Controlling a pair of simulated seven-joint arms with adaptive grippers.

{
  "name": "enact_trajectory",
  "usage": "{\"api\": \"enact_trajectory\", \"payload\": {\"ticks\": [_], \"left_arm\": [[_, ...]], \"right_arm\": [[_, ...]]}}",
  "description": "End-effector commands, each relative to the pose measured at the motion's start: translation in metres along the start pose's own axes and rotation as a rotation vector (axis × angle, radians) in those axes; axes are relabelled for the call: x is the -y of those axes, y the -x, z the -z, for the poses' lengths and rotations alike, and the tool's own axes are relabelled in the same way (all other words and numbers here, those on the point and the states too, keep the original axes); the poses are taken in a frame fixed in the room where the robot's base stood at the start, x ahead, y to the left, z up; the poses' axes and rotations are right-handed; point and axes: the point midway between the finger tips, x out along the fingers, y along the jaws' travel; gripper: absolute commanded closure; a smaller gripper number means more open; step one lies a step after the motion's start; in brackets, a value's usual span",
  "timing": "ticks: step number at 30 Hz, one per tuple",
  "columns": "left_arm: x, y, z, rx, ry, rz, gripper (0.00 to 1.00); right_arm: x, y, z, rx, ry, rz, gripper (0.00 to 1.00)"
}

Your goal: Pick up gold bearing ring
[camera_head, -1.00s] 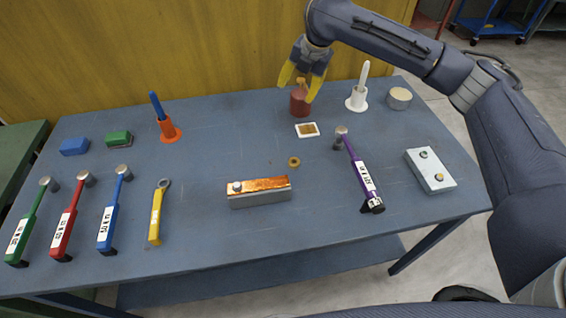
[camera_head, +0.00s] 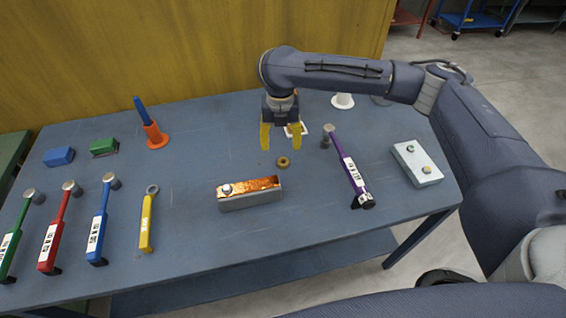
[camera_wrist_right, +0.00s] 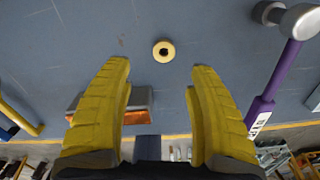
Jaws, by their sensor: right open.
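The gold bearing ring (camera_head: 283,162) lies flat on the blue-grey table, behind the rusty-topped metal block. It also shows in the right wrist view (camera_wrist_right: 164,51), ahead of the fingertips and roughly centred between them. My right gripper (camera_head: 281,147) hangs fingers-down just above and behind the ring in the head view. Its two yellow fingers are spread wide with nothing between them, as the right wrist view (camera_wrist_right: 160,75) also shows. The ring is clear of both fingers. My left gripper is not in view.
The rusty-topped block (camera_head: 250,203) is in front of the ring. A purple-handled hammer (camera_head: 352,178) lies to its right, with a light metal block (camera_head: 417,163) beyond. A white square (camera_head: 296,129) is partly hidden behind my gripper. The table (camera_head: 200,150) left of the ring is clear.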

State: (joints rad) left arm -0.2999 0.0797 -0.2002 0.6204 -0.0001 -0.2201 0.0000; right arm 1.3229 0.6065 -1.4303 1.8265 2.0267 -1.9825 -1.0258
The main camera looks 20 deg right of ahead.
Motion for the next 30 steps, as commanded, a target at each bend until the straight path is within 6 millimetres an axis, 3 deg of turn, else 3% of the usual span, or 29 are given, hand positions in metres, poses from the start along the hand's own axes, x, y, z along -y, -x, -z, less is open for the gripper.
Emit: {"api": "enact_trajectory", "payload": {"ticks": [6,16,30], "left_arm": [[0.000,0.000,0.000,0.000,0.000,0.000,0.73],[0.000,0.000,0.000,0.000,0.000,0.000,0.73],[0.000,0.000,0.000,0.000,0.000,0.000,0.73]], "right_arm": [[0.000,-0.026,0.000,-0.001,0.000,-0.001,0.42],[0.001,-0.041,0.000,-0.001,-0.002,-0.002,0.42],[0.007,-0.085,0.000,0.000,-0.001,-0.002,0.42]]}}
